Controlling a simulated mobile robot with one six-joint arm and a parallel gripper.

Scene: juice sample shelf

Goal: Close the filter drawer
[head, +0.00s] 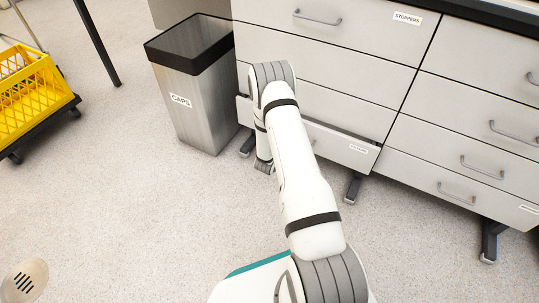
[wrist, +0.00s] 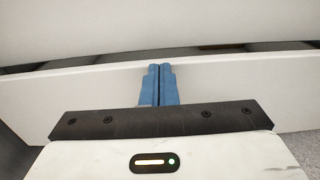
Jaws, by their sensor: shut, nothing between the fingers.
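The filter drawer (head: 338,146) is the bottom drawer of the left cabinet, with a small label at its right end. It stands a little way out, with a dark gap above its front. My arm hides its middle in the head view. In the wrist view its pale front panel (wrist: 90,90) runs across the picture, with the dark gap along its top edge. My gripper (wrist: 160,68) has its blue fingers shut together and empty, in front of this panel and close to its top edge. I cannot tell whether they touch it. The head view hides the fingers behind my arm.
A steel bin labelled CAPS (head: 192,90) stands left of the cabinet. The stoppers drawer (head: 360,25) above and the right cabinet's drawers (head: 470,130) look shut. A yellow crate (head: 30,95) on a dark dolly is at far left. The speckled floor in front is mostly clear.

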